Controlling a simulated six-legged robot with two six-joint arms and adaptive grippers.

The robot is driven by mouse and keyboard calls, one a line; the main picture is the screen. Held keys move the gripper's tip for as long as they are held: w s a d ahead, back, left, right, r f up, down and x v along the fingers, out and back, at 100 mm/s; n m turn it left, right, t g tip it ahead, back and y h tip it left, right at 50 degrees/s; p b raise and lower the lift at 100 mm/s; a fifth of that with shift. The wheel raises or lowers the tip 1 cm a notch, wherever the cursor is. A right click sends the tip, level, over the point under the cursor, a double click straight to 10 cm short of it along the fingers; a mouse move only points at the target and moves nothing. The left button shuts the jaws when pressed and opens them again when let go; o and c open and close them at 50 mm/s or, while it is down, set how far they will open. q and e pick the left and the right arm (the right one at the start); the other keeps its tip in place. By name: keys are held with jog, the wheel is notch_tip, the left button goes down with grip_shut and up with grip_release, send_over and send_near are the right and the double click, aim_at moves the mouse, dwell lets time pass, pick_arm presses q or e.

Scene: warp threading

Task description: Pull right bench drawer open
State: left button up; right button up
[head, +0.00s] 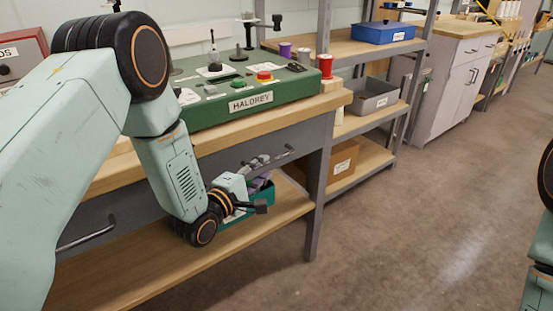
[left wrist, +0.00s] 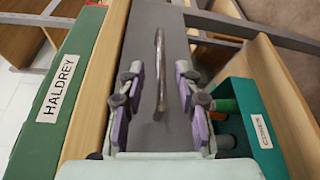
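The right bench drawer (head: 300,138) is a grey front under the wooden bench top, and it looks flush with the bench. Its bar handle (head: 283,155) shows just past my left gripper (head: 262,184). In the left wrist view, the handle (left wrist: 160,70) stands out from the grey drawer front (left wrist: 146,135). My left gripper (left wrist: 159,102) is open, with its purple-padded fingers on either side of the handle's near part. Gaps show on both sides, so it does not grip the handle. My right gripper is out of view; only part of that arm shows at the right edge.
A teal bin (left wrist: 245,95) labelled CONES, holding coloured cones, sits on the lower shelf close to the gripper. The left drawer handle (head: 86,234) is further left. A green HALDREY unit (head: 205,115) stands on the bench top. The floor (head: 420,220) at right is clear.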

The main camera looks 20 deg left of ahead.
aim_at(272, 159)
pick_arm(q)
jog(key=b+x, duration=0.1)
jog(key=x, duration=0.4)
jog(key=shift+w+f+b, duration=0.2)
jog(key=shift+w+b, duration=0.1)
jog(key=shift+b, duration=0.05)
jog(key=shift+w, duration=0.25)
grip_shut()
jog(key=shift+r, duration=0.1)
